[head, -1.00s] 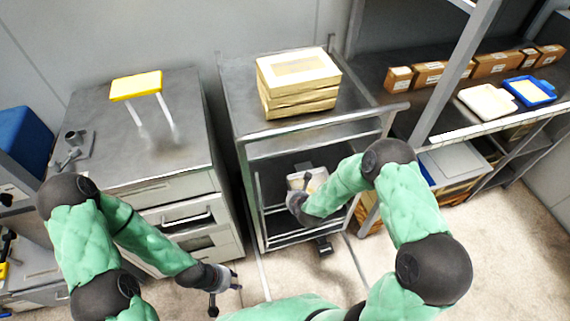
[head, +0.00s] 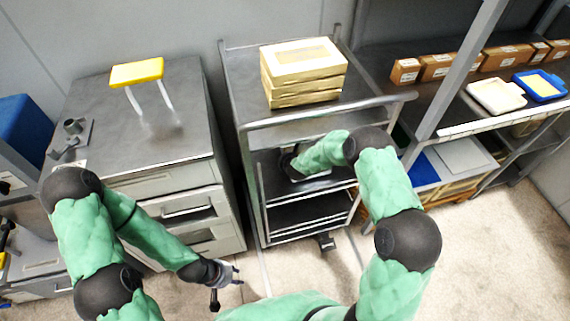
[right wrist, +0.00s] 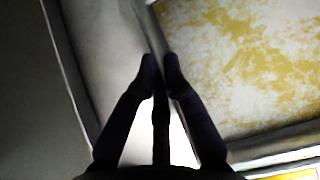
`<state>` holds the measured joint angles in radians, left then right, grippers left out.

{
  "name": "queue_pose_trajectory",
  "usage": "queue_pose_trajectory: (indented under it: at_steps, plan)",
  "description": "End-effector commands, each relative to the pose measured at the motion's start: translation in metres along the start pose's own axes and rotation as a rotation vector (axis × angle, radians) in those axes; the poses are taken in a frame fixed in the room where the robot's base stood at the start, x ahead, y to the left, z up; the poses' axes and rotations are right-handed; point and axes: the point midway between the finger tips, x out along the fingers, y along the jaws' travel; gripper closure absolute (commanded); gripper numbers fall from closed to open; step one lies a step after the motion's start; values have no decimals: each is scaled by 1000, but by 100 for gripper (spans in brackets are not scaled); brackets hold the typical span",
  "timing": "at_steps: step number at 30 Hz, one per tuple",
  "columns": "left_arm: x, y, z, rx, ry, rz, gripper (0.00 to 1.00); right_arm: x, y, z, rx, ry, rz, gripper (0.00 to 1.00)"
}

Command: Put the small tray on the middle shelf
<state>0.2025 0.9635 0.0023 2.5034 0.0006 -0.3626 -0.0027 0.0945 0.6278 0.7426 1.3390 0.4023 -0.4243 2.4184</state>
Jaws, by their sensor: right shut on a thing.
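My right gripper (head: 292,162) reaches into the steel cart, just above or at its middle shelf (head: 272,184). It is shut on the rim of the small tray (right wrist: 152,28). In the right wrist view both fingers pinch that rim, and a pale, yellow-mottled surface shows inside the tray. In the head view my right forearm hides most of the tray, so I cannot tell whether it touches the shelf. My left gripper (head: 227,285) is open and empty, low in front of the drawer cabinet.
Stacked cream boxes (head: 302,66) stand on the cart's top. The cart's front rail (head: 330,112) crosses above the opening. A grey cabinet (head: 140,110) with a yellow-topped stand (head: 137,73) is at left. White (head: 496,96) and blue (head: 540,86) trays lie on the right rack.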

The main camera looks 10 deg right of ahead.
Motion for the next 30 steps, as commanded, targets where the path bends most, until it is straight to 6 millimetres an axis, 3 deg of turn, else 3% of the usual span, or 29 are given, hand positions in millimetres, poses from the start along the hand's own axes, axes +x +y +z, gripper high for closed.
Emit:
queue_pose_trajectory:
  at_steps: [3,16,17,18,30]
  plan:
    - [8,-3,0,0,0,0,65,12,0,-11,0,-1,-1,100]
    - [12,-4,0,0,0,0,65,14,0,-13,0,-3,-1,100]
    - [11,-4,0,0,0,0,65,14,0,-15,1,0,0,83]
    - [11,-4,0,0,0,0,65,14,0,-14,1,0,0,79]
    - [7,-3,0,0,0,0,65,12,0,-12,1,0,0,79]
